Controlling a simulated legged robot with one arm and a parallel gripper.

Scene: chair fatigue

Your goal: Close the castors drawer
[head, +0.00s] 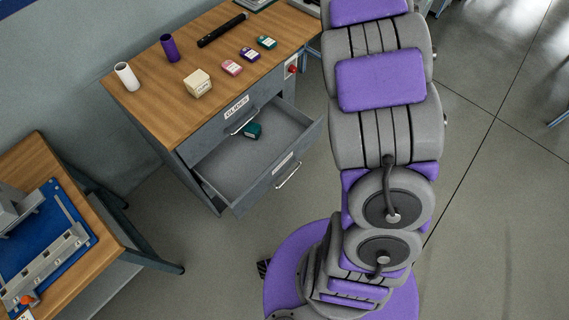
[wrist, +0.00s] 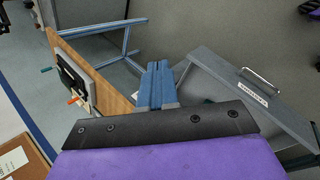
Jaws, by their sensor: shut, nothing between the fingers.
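The open lower drawer (head: 240,178) slides out of the grey desk in the head view. Its front has a label too small to read there and a metal bar handle (head: 289,176). A dark green box (head: 252,131) lies inside towards the back. In the wrist view the drawer front (wrist: 230,72) with its label and handle (wrist: 261,80) is on the right. My gripper (wrist: 157,66) is shut and empty, to the left of the drawer front in that view. It is not touching the handle. My gripper is not visible in the head view.
The upper drawer, labelled GLIDES (head: 236,107), is shut. The wooden desktop (head: 180,105) carries a white cylinder (head: 127,77), a purple cylinder (head: 170,48) and several small boxes. A second table (head: 110,235) with a blue mat stands at the lower left. Floor between them is clear.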

